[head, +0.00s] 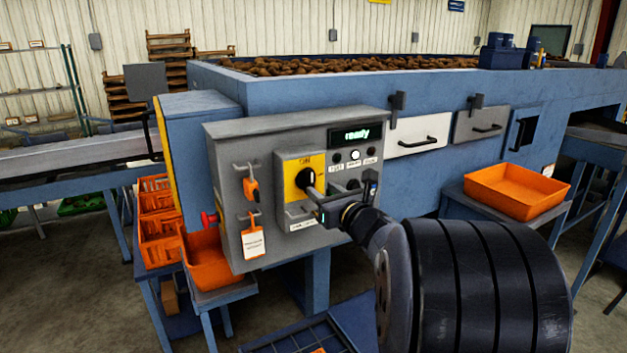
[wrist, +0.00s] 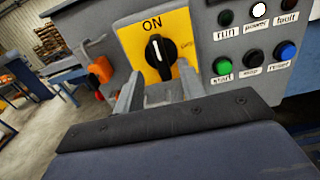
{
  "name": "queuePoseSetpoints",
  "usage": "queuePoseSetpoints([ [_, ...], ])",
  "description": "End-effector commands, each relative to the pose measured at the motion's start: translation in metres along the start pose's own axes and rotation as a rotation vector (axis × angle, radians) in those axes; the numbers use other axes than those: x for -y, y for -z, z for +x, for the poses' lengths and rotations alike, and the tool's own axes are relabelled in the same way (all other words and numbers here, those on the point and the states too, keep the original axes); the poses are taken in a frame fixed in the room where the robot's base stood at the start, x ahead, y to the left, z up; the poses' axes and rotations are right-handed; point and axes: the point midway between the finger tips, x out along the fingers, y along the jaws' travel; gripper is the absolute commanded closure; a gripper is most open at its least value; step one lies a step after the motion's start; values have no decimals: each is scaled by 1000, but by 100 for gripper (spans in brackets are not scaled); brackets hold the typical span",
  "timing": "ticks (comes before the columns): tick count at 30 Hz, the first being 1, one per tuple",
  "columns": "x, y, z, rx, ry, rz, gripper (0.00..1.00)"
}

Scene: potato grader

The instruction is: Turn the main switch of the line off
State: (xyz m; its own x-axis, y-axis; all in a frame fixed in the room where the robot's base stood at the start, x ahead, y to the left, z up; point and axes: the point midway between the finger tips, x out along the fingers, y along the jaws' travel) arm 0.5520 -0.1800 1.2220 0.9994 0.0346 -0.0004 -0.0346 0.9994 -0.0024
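The main switch (head: 306,180) is a black rotary knob on a yellow plate on the grey control box (head: 232,147). In the wrist view the knob (wrist: 160,56) has its white mark pointing up at the word ON. My gripper (head: 312,206) is in front of the box, just below the knob. In the wrist view its two fingers (wrist: 160,92) stand apart, one on each side below the knob, with nothing between them. Whether a finger touches the panel cannot be told. The display (head: 356,135) reads "ready".
Right of the switch are lamps (wrist: 258,10) and buttons for start, stop and reset (wrist: 252,57). An orange padlock (head: 251,190) and a tag (head: 254,243) hang on hooks at the left. Orange bins (head: 520,190) stand either side.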

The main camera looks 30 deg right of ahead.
Motion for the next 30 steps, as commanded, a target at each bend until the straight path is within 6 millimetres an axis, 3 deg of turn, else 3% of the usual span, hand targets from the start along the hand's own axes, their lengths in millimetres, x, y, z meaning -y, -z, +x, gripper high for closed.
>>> queuePoseSetpoints([
  [3,-1,-2,20,-2,-2,2,62],
  [9,0,-1,42,0,0,3,62],
  [21,0,0,49,0,2,2,62],
  [30,0,0,49,0,2,2,85],
])
